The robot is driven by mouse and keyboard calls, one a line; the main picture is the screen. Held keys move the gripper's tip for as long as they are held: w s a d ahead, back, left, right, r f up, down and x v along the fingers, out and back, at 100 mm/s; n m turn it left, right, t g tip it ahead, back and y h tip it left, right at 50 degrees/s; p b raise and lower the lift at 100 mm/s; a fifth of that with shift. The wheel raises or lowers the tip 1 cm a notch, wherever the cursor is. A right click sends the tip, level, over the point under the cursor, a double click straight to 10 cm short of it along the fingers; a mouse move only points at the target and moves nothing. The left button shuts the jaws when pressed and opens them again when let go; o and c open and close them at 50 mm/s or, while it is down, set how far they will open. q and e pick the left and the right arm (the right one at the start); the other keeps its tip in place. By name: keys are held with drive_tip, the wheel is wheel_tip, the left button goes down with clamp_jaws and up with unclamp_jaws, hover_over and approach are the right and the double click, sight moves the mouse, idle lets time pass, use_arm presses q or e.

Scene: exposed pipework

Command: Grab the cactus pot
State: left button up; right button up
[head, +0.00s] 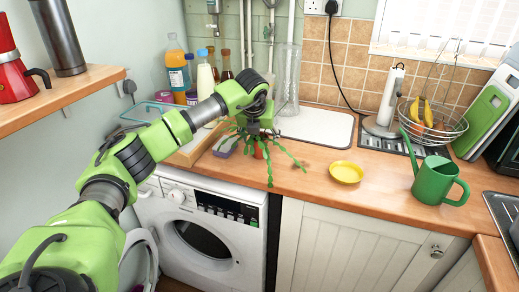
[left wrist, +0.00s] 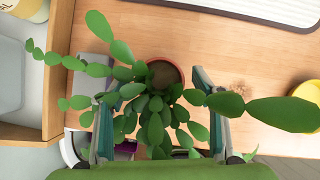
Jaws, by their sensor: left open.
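The cactus pot (head: 259,152) is a small terracotta pot with a trailing green cactus (head: 270,172), standing on the wooden worktop near its front edge. In the left wrist view the pot's rim (left wrist: 181,70) and dark soil (left wrist: 162,74) show among the leaf segments. My left gripper (head: 257,133) is over the plant, pointing down. In the left wrist view its open fingers (left wrist: 154,80) lie on either side of the plant and pot. Leaves partly cover both fingers and hide much of the pot. I cannot tell whether the fingers touch the pot. My right gripper is not in view.
A yellow dish (head: 346,172) and a green watering can (head: 437,180) stand to the right. A wooden tray (head: 187,155) and several bottles are left and behind. A glass vase (head: 287,80) stands behind.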

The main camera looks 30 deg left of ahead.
use_arm(q)
drive_tip(key=shift+w+a+f, duration=0.1)
drive_tip(key=shift+w+f, duration=0.2)
drive_tip(key=shift+f, duration=0.15)
drive_tip(key=shift+s+r, duration=0.1)
drive_tip(key=shift+c, duration=0.4)
drive_tip(key=c, duration=1.3)
drive_tip(key=shift+c, duration=0.4)
drive_tip(key=shift+r, duration=0.1)
